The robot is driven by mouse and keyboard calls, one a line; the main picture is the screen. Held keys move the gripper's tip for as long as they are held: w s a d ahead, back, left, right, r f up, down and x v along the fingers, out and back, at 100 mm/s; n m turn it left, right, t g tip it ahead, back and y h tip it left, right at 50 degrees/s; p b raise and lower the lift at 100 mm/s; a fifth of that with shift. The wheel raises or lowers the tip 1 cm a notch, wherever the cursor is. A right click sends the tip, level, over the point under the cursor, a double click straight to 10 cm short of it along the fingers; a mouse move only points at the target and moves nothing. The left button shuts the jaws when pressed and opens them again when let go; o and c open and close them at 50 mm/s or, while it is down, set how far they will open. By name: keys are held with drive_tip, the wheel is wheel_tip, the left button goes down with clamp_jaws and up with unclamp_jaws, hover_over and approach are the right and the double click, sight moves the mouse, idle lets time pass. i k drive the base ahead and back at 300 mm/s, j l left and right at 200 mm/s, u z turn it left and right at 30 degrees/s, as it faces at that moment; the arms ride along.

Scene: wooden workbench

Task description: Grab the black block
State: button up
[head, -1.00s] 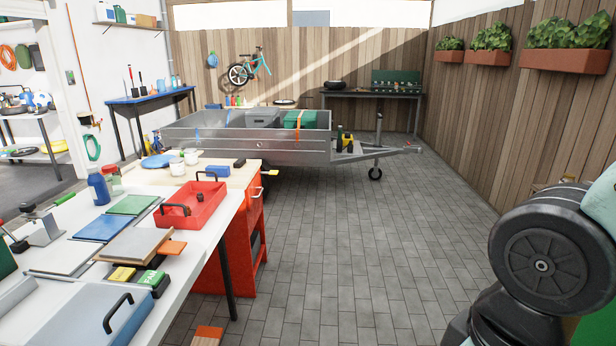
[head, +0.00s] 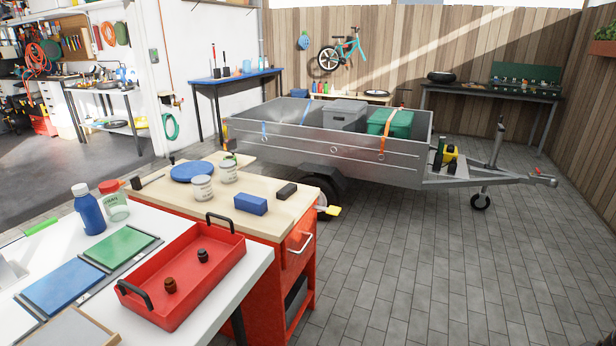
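A small black block (head: 286,190) lies on the wooden top of the red workbench cabinet (head: 262,224), near its far right edge. A larger blue block (head: 250,204) lies just in front of it and to its left, with a small gap between them. My gripper is not in the head view, so its state and its distance from the block are not shown.
Paint cans (head: 202,188) and a blue disc (head: 192,172) stand left on the wooden top. A red tray (head: 190,285) with two small knobs sits on the white table nearer me. A trailer (head: 340,150) stands behind. Paved floor at right is clear.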

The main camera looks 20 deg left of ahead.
sight(290, 189)
drive_tip(key=i+u, duration=0.1)
drive_tip(key=i, duration=0.75)
drive_tip(key=i+l+u, duration=0.1)
drive_tip(key=i, duration=0.75)
drive_tip(key=i+j+u, duration=0.1)
drive_tip(key=i+u, duration=0.7)
drive_tip(key=i+l+u, duration=0.1)
drive_tip(key=u, duration=0.35)
drive_tip(key=i+l+u, duration=0.65)
drive_tip(key=u, duration=0.15)
